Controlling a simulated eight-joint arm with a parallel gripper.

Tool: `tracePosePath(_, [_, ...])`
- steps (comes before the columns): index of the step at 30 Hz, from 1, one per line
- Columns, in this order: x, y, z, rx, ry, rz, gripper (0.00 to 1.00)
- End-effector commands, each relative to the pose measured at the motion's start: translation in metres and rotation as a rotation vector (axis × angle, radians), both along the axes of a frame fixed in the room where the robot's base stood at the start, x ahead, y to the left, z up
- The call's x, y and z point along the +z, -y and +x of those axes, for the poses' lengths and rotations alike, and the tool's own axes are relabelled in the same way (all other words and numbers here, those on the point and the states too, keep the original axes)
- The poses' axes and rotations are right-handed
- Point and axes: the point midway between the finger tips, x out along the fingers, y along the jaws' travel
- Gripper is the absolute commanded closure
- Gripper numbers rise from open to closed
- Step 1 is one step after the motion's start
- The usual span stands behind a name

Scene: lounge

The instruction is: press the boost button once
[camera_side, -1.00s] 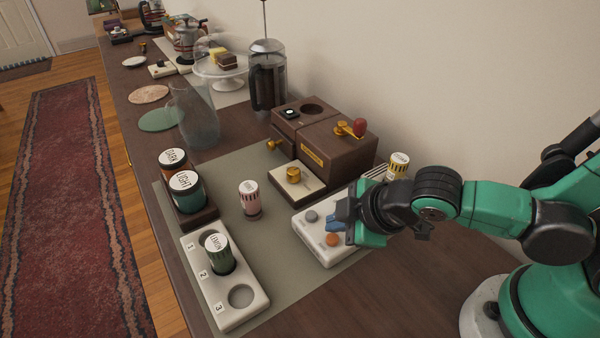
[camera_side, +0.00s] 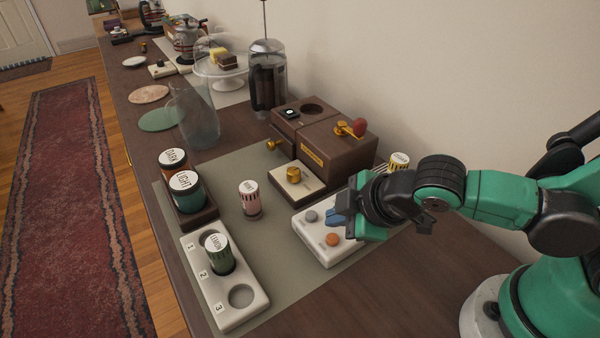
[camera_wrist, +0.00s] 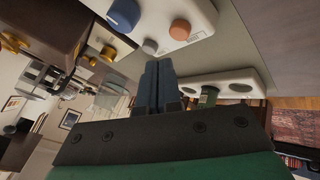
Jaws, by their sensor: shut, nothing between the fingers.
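A white control box (camera_side: 322,256) sits on the grey mat, with a grey button (camera_side: 311,216) and an orange button (camera_side: 333,239) on its top. In the wrist view the box (camera_wrist: 197,22) also has a large blue knob or button (camera_wrist: 123,15), beside the grey button (camera_wrist: 150,46) and the orange button (camera_wrist: 180,29). I cannot read which one is labelled boost. My gripper (camera_side: 331,217) is shut and empty, its blue fingertips just above the box near the grey and orange buttons. The fingers (camera_wrist: 160,65) show shut in the wrist view. My gripper hides the box's right part.
A brown machine (camera_side: 340,152) with a red-tipped lever and a brass-knobbed block (camera_side: 283,181) stand behind the box. A pink tin (camera_side: 250,199) is to its left. A white numbered rack (camera_side: 239,315) holds a green tin.

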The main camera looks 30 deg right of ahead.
Motion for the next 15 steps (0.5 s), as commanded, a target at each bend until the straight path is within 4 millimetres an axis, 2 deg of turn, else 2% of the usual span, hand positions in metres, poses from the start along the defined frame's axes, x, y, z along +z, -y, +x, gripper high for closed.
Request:
tracePosePath(9, [0.029,0.000,-0.001,0.000,0.000,0.000,1.00])
tracePosePath(15, [0.038,0.001,-0.001,0.000,0.000,0.000,1.00])
